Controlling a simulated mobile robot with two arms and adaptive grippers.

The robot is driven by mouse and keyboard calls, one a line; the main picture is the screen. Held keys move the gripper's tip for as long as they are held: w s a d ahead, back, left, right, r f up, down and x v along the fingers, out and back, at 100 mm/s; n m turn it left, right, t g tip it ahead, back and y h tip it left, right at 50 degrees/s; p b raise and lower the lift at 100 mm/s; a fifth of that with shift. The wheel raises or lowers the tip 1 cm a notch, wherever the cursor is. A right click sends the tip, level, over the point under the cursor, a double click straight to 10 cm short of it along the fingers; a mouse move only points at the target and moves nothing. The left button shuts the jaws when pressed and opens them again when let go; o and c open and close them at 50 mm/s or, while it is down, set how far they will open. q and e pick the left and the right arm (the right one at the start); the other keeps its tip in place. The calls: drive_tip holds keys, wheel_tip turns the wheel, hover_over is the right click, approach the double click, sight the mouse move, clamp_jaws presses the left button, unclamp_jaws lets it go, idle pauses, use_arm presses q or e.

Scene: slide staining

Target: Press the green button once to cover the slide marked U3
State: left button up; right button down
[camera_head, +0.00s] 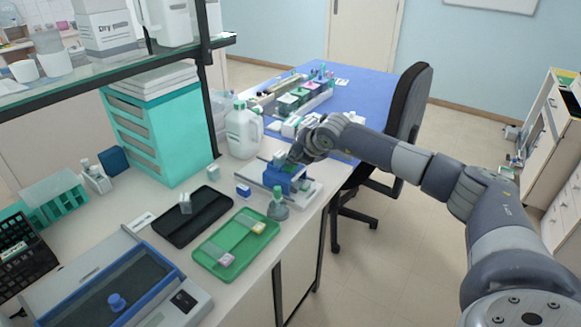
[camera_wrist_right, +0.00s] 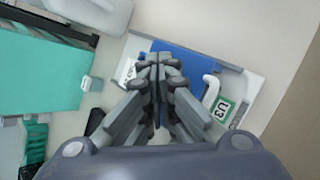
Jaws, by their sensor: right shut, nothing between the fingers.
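My right gripper (camera_head: 297,153) reaches over the blue and white device (camera_head: 278,181) at the right edge of the bench. In the right wrist view the gripper (camera_wrist_right: 157,65) has its fingers together with nothing between them, pointing down over the device's blue part (camera_wrist_right: 195,68). A green-edged label marked U3 (camera_wrist_right: 222,111) lies on the white part of the device, beside the fingers. I cannot make out a green button; the fingers may hide it. The slide itself is not clear. My left gripper is not in view.
A green tray (camera_head: 215,263), a black tray (camera_head: 181,236) and a small green-topped bottle (camera_head: 277,207) stand near the device. A white jug (camera_head: 243,131) and teal drawers (camera_head: 160,130) stand behind. A black chair (camera_head: 408,105) is beyond my right arm.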

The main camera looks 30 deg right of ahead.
drive_tip(key=shift+s+f+b, duration=0.1)
drive_tip(key=shift+f+b, duration=0.25)
drive_tip(key=shift+f, duration=0.1)
idle(0.5)
drive_tip(key=shift+r+p, duration=0.35)
drive_tip(key=shift+r, duration=0.8)
drive_tip(key=shift+r+p, duration=1.05)
drive_tip(key=shift+r, duration=1.5)
